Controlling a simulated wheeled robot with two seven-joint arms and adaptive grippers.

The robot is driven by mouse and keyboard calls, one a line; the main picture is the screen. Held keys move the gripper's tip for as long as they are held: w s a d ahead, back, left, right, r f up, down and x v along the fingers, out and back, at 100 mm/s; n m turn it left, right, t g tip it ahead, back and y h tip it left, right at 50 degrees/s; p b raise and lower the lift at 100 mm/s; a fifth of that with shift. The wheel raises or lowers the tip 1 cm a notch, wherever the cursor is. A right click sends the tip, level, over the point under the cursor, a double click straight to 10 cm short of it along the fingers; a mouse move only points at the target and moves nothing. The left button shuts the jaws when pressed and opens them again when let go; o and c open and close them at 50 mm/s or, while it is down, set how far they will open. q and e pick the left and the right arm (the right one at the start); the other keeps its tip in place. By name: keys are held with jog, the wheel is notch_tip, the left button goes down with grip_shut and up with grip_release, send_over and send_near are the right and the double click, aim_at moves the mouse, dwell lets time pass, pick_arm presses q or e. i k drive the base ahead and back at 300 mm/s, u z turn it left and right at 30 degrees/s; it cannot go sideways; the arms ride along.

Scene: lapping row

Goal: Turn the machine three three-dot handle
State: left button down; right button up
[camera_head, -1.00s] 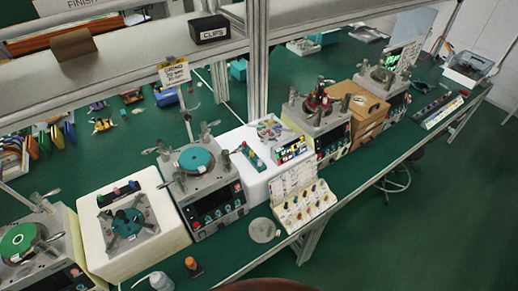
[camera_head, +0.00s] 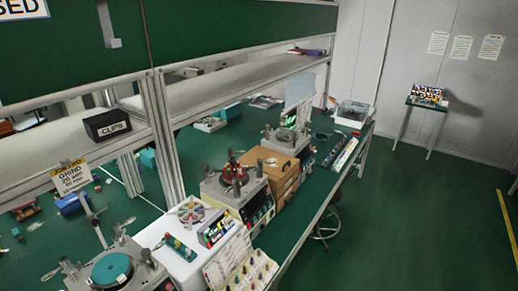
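Several lapping machines stand in a row along the green bench. The near machine with a teal plate (camera_head: 111,269) is cut off at the bottom edge. The middle machine with a dark red plate (camera_head: 236,172) has upright posts around its top and a dark front panel with buttons (camera_head: 259,205). A far machine (camera_head: 281,140) stands beyond a wooden box. Machine numbers and dot marks are too small to read, so I cannot tell which one is machine three or which handle has three dots. Neither of my grippers is in view.
A wooden drawer box (camera_head: 277,172) sits beside the red-plate machine. A shelf with a CLIPS box (camera_head: 107,124) runs above. The floor at right (camera_head: 420,220) is clear.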

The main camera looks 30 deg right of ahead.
aim_at(231, 152)
jog(key=z, duration=2.45)
jog(key=i, duration=2.2)
jog(key=u, duration=2.8)
